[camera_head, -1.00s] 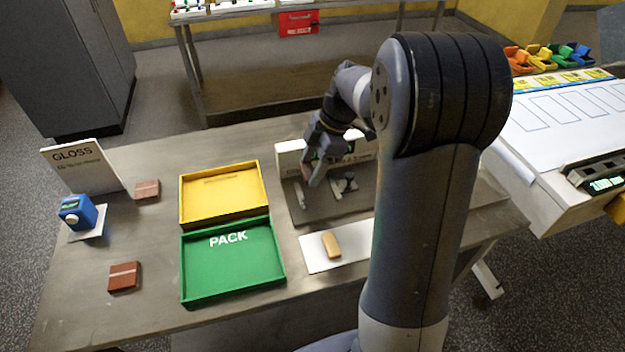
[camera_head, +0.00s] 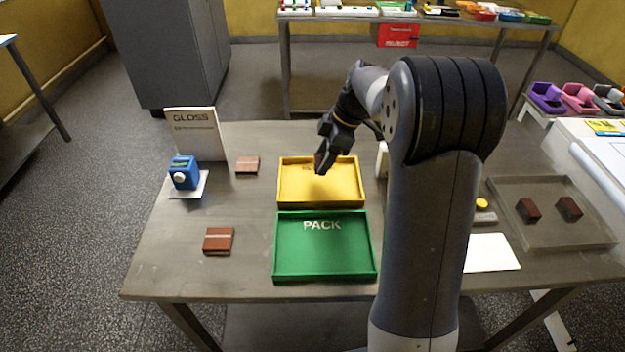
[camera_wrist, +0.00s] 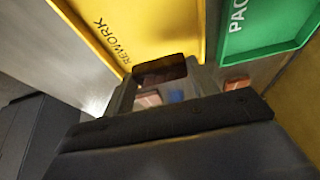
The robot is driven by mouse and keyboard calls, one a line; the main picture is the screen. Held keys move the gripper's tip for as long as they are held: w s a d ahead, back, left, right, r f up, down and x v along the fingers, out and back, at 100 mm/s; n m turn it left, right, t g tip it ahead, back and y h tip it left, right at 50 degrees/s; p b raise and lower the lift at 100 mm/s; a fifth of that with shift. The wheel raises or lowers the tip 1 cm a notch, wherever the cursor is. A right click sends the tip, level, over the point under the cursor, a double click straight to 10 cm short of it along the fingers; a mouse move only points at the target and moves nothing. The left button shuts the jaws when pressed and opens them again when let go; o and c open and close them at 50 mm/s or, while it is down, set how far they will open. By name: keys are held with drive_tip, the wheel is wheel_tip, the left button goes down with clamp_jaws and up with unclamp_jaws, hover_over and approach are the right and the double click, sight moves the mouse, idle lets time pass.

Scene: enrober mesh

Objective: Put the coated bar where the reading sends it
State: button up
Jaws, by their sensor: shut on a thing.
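My gripper (camera_head: 323,163) is over the yellow tray (camera_head: 350,203), its jaws pointing down and to the left. In the wrist view it is shut on a dark brown coated bar (camera_wrist: 160,70) held across the fingertips. The bar cannot be made out in the head view. The yellow tray reads REWORK in the wrist view (camera_wrist: 165,22). The green tray (camera_head: 322,252) in front of it reads PACK and looks empty. A blue gauge (camera_head: 184,172) stands on a white plate at the left, before a GLOSS card (camera_head: 197,135); its reading is too small to tell.
Two reddish-brown tiles, one at the back (camera_head: 247,165) and one nearer (camera_head: 218,240), lie left of the trays. At the right are a white sheet (camera_head: 490,252), a yellow button (camera_head: 482,204) and a grey tray (camera_head: 550,244) with two dark bars. My arm hides the table between.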

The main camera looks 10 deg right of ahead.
sight(318, 185)
drive_tip(key=shift+f, duration=3.25)
drive_tip(key=shift+f, duration=0.1)
drive_tip(key=o, duration=0.8)
drive_tip(key=shift+c, duration=0.2)
drive_tip(key=shift+r, duration=0.2)
drive_tip(key=v, duration=1.2)
drive_tip(key=shift+f, duration=0.2)
